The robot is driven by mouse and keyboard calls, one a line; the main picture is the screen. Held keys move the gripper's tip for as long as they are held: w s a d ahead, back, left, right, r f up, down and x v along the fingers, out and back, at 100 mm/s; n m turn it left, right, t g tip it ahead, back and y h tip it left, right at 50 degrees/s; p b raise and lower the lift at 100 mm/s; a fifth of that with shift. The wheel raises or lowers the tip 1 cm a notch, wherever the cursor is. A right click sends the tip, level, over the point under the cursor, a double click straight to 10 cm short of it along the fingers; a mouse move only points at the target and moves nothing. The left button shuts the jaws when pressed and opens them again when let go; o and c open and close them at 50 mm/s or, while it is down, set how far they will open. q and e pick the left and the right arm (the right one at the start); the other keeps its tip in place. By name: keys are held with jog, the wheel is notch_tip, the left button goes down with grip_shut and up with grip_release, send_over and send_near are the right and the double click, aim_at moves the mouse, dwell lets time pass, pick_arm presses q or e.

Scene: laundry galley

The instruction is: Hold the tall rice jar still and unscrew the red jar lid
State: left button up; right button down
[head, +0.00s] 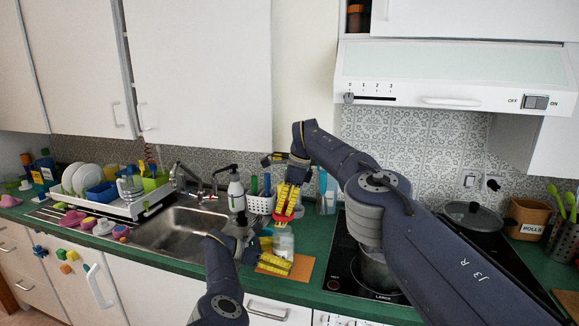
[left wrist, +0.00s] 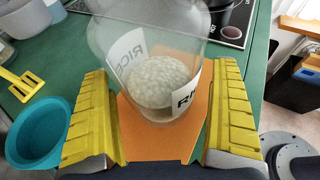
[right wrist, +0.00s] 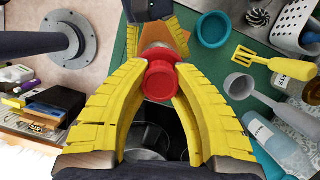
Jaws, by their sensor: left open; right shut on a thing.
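The clear rice jar (head: 284,244) stands upright on an orange mat (head: 303,268) on the green counter. In the left wrist view the jar (left wrist: 150,50) shows rice inside and a RICE label. My left gripper (head: 273,256) is open, low at the jar, with one yellow finger on each side of it and gaps showing in the left wrist view. My right gripper (head: 287,204) points down above the jar, shut on the red lid (right wrist: 160,82). The lid is over the jar's mouth; I cannot tell whether it is still seated. The jar is mostly hidden in the right wrist view.
A teal bowl (left wrist: 38,132) and a yellow slotted turner (left wrist: 22,86) lie beside the mat. A sink (head: 180,228) and a soap bottle (head: 236,190) are to the left. A cooktop with a pot (head: 378,270) is to the right. A white basket (head: 261,204) stands behind.

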pick_arm(q)
jog(key=shift+a, duration=0.15)
jog(key=shift+v, duration=3.65)
jog(key=v, duration=1.2)
jog(key=shift+s, duration=0.1)
